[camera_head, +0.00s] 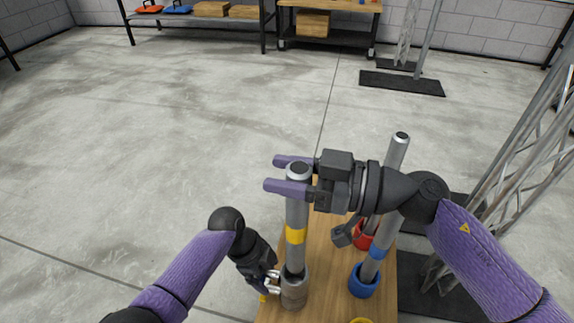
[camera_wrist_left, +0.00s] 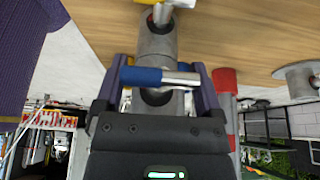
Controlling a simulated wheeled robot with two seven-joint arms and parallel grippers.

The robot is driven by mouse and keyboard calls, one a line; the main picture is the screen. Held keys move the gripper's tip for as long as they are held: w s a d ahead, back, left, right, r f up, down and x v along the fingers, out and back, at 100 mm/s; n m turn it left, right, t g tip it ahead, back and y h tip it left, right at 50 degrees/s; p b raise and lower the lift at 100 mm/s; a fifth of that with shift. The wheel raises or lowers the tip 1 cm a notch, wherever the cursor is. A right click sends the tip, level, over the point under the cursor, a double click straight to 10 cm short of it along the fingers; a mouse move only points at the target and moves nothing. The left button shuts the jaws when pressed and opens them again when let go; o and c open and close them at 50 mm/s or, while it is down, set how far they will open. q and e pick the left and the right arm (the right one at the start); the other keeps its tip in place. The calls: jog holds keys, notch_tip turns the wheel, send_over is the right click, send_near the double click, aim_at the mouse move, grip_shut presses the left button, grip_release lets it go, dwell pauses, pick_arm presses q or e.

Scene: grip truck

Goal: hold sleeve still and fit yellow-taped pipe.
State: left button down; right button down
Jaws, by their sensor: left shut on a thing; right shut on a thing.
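The yellow-taped pipe (camera_head: 296,213) is a grey tube with a yellow band, standing near upright. My right gripper (camera_head: 281,174) is shut on it just below its dark top end. Its lower end meets the mouth of the grey sleeve (camera_head: 294,292) on the wooden board; how deep it sits is hidden. My left gripper (camera_head: 272,283) is shut on the sleeve low on its left side. In the left wrist view, my left gripper's fingers (camera_wrist_left: 160,88) flank the grey sleeve (camera_wrist_left: 157,45), and a short blue-and-metal bar (camera_wrist_left: 158,76) crosses in front.
The wooden board (camera_head: 321,260) also carries a blue-collared pipe (camera_head: 364,284) and a red-collared pipe (camera_head: 364,236) on the right, close under my right arm. Metal truss stands (camera_head: 530,150) rise at the right. The floor at left is clear; shelves (camera_head: 200,18) stand far back.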

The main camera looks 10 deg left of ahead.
jog(key=shift+f, duration=0.1)
dwell(0.4)
jog(key=shift+f, duration=1.7)
jog(key=shift+f, duration=0.1)
jog(key=shift+f, duration=2.55)
jog(key=shift+f, duration=0.2)
jog(key=shift+c, duration=0.7)
grip_release()
jog(key=shift+f, duration=0.1)
send_near(287, 218)
jog(key=shift+w+d+f, duration=0.6)
jog(key=shift+d+f, duration=0.3)
